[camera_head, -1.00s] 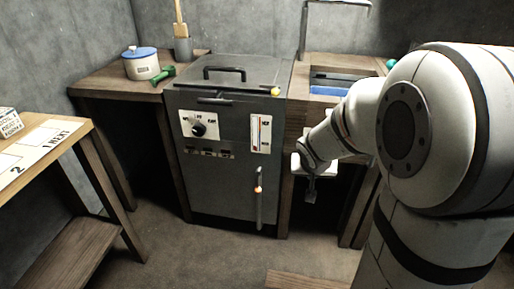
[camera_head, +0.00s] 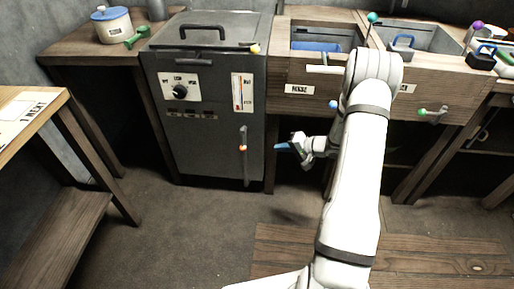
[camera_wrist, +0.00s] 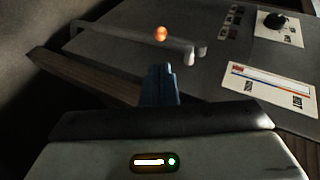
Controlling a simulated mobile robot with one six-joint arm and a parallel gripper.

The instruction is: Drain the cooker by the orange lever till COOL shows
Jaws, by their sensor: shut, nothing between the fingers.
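The cooker (camera_head: 212,135) is a dark grey cabinet with a closed lid, a black knob (camera_head: 180,92) and a white gauge strip (camera_head: 242,93) on its front. Its drain lever (camera_head: 244,165) is a grey bar with an orange ball, hanging upright low on the front right. The lever also shows in the wrist view (camera_wrist: 140,40), with its orange ball (camera_wrist: 161,34). My gripper (camera_head: 279,147) is shut and empty, its blue fingertips pointing left, just right of the lever and apart from it. In the wrist view the fingertips (camera_wrist: 160,72) sit below the ball. The indicator labels are too small to read.
A sink counter (camera_head: 310,75) with basins stands right of the cooker, with a green-knobbed tap (camera_head: 432,113) on its front. A white pot (camera_head: 112,25) and a green tool (camera_head: 137,37) stand on the left counter. A slatted wooden platform (camera_head: 420,255) lies on the floor.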

